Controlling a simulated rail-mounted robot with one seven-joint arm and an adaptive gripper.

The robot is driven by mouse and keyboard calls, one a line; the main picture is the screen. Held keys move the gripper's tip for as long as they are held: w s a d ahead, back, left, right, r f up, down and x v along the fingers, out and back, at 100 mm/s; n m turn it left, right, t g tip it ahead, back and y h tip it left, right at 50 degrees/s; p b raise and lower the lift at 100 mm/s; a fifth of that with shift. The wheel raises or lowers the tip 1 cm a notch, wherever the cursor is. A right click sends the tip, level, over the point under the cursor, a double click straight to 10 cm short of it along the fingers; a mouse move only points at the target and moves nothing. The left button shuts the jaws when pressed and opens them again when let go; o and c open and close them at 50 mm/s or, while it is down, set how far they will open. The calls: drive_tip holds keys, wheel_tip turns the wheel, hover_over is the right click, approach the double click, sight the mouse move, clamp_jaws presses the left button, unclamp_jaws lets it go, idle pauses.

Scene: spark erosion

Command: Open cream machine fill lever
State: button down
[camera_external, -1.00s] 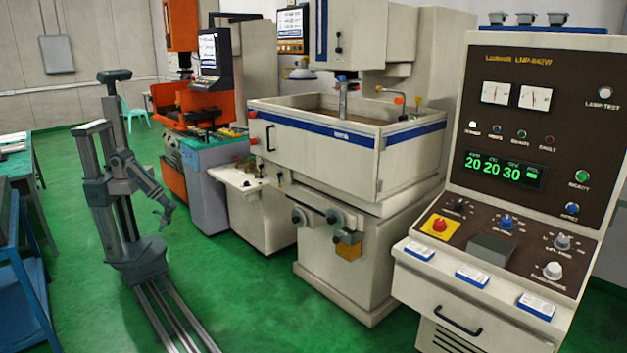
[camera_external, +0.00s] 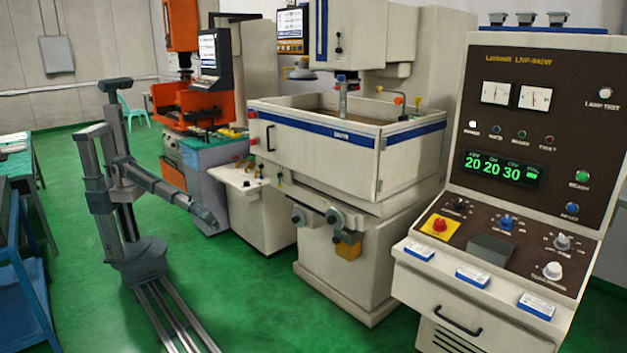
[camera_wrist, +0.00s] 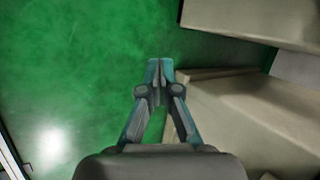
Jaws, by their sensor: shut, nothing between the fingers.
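The cream machine (camera_external: 345,150) has a blue-striped tank and stands in the middle of the external view. I cannot tell which part is the fill lever. My gripper (camera_external: 212,226) is left of the cream machine and lower than its tank, apart from it. In the wrist view my gripper (camera_wrist: 160,70) has its fingertips together, with nothing between them, over the green floor.
A cream cabinet (camera_external: 258,215) stands between my gripper and the tank. Cream box-like surfaces (camera_wrist: 245,120) lie close on the right in the wrist view. A control console (camera_external: 530,150) stands at the right, an orange machine (camera_external: 181,40) behind. Green floor (camera_external: 235,310) is clear in front.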

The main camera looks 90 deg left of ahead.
drive_tip(key=w+d+r+t+y, duration=0.2)
drive_tip(key=w+d+r, duration=0.2)
drive_tip(key=w+r, duration=0.45)
drive_tip(key=w+d+r+t+y+b, duration=0.1)
drive_tip(key=w+d+r+t+y, duration=0.1)
drive_tip(key=w+r, duration=0.7)
drive_tip(key=w+d+r+t+y, duration=0.2)
drive_tip(key=w+d+r+y, duration=0.3)
drive_tip(key=r, duration=1.2)
drive_tip(key=w, duration=0.4)
drive_tip(key=shift+w+d+r+m+t+b, duration=0.2)
drive_tip(key=shift+d+r+m+t+b, duration=0.15)
drive_tip(key=shift+d+m+t+b, duration=0.05)
drive_tip(key=shift+a, duration=0.1)
drive_tip(key=s+a+p+x, duration=0.1)
drive_tip(key=s+x, duration=0.1)
drive_tip(key=x, duration=1)
drive_tip(key=shift+a+r+p, duration=0.25)
drive_tip(key=shift+a+p, duration=0.1)
drive_tip(key=shift+a, duration=0.05)
drive_tip(key=shift+a, duration=0.1)
